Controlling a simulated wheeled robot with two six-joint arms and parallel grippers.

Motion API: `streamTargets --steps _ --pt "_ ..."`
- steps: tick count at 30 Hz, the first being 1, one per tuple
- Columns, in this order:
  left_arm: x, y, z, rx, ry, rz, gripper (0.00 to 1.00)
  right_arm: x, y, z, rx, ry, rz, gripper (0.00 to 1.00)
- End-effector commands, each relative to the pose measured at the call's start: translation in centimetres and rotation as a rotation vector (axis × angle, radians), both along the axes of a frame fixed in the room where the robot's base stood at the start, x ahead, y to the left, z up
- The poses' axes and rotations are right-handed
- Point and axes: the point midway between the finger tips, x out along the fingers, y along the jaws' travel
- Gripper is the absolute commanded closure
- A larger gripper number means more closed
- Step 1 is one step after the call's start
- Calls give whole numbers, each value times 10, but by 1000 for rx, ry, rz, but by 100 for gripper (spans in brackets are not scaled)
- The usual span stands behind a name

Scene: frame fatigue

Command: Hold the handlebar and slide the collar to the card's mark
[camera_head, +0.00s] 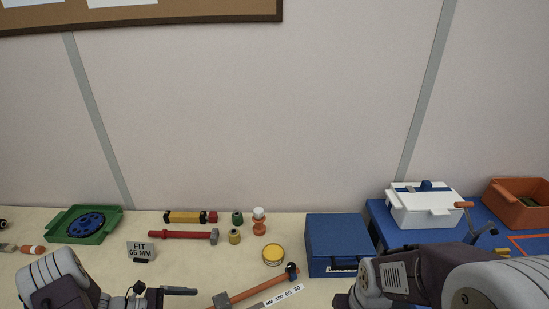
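An orange handlebar (250,290) lies slanted at the front centre, with a grey block (221,300) at its lower left end. A dark collar (291,270) is around its upper right end. A white scale strip (275,298) marked MM 100, 65, 30 runs beside the bar. The small card (141,251) reads FIT 65 MM. My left gripper (180,291) is just left of the bar, apart from it; its opening cannot be made out. My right arm comes in at the lower right; its gripper is not visible.
A green tray (110,226) with a blue disc is at the left. A red hammer (180,235), small jars and a yellow tin (273,255) lie behind the bar. A blue case (337,243), white box (425,209) and orange bin (517,211) fill the right.

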Motion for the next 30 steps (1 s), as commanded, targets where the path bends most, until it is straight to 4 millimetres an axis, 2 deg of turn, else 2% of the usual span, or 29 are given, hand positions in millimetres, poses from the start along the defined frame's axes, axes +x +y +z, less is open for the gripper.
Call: streamTargets --steps 5,15,21,30 --pt "1 -6 -4 1 0 -4 0 0 0 -3 0 0 0 48" --pt "16 -54 -34 3 1 -7 0 0 0 -23 0 0 0 48" --pt "23 -76 -45 3 0 -6 0 0 0 -31 0 0 0 48" --pt "25 -85 -49 4 3 -5 0 0 0 -33 0 0 0 48"
